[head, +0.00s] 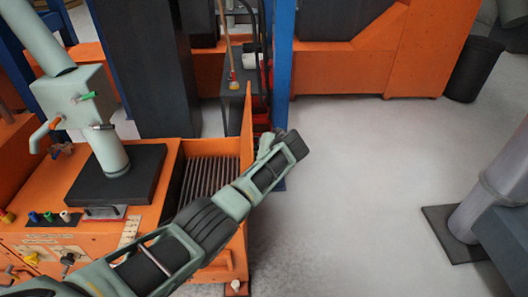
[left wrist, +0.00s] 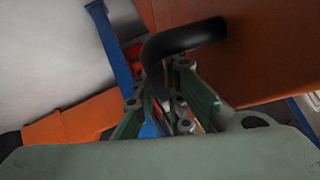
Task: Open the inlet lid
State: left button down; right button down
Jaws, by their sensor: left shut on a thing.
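The inlet lid (head: 247,126) is an orange panel standing about upright at the right edge of the orange inlet box (head: 228,262). A dark grate (head: 208,180) shows in the box opening. In the left wrist view, a curved black handle (left wrist: 190,42) stands out from the orange lid face (left wrist: 262,45). My left gripper (left wrist: 162,82) is shut on this handle, its green fingers on either side of the handle's lower end. In the head view my left gripper (head: 268,145) is beside the lid's right side, partly hidden by my wrist. My right gripper is out of view.
A blue post (head: 282,70) stands close behind the lid. A pale green column with valves (head: 78,97) rises from the machine top at left. Grey floor (head: 350,180) lies clear to the right. A dark bin (head: 473,70) stands at the back right.

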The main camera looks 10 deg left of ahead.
pick_arm(q)
jog(key=c, duration=2.1)
grip_release()
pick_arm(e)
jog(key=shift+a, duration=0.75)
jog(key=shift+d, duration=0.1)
pick_arm(q)
jog(key=shift+s+d+r, duration=0.25)
jog(key=shift+s+r, duration=0.1)
jog(key=v, duration=1.1)
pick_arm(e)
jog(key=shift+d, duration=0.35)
